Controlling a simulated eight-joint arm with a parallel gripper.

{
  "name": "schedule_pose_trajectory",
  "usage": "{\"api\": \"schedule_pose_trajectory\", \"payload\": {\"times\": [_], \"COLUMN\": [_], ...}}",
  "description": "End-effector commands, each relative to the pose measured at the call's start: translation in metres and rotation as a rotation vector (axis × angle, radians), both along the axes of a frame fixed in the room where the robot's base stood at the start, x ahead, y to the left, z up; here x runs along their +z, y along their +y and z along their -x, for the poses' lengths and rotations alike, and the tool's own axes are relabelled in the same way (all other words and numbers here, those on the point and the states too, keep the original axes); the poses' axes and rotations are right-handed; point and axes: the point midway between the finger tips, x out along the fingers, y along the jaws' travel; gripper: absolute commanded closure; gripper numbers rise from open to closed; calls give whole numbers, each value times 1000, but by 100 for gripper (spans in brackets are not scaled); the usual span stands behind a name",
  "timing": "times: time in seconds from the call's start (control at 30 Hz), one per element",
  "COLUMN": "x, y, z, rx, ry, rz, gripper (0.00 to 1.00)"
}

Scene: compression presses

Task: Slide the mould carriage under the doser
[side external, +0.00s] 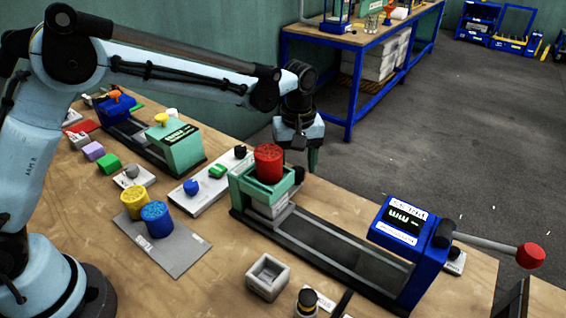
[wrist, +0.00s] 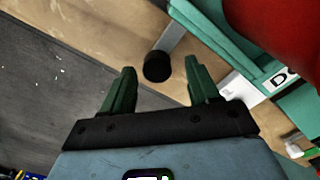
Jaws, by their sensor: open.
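The doser, a green frame (side external: 251,185) with a red canister (side external: 268,163) on top, stands at the left end of a dark rail (side external: 325,245). A grey block (side external: 281,207), seemingly the mould carriage, shows low at the doser; much of it is hidden. A black knob (wrist: 157,66) on a grey bar (wrist: 173,36) sticks out by the doser. I cannot tell which part the bar joins. My gripper (wrist: 160,72) is open, pointing down behind the doser. In the wrist view the knob appears between its fingertips, with no clear contact.
A blue press head (side external: 410,232) with a red-knobbed lever (side external: 530,256) stands at the rail's right end. A second press (side external: 175,145), a grey plate with yellow and blue canisters (side external: 175,255) and a grey square mould (side external: 267,277) share the wooden table. The rail's middle looks clear.

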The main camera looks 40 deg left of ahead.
Motion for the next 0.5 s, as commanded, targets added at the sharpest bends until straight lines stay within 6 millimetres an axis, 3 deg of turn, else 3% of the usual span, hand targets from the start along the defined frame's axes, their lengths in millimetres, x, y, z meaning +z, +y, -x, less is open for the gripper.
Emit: {"api": "schedule_pose_trajectory", "payload": {"times": [0.5], "x": [92], "y": [0], "z": [0], "rx": [1], "ry": [1], "rz": [-1], "gripper": [40]}}
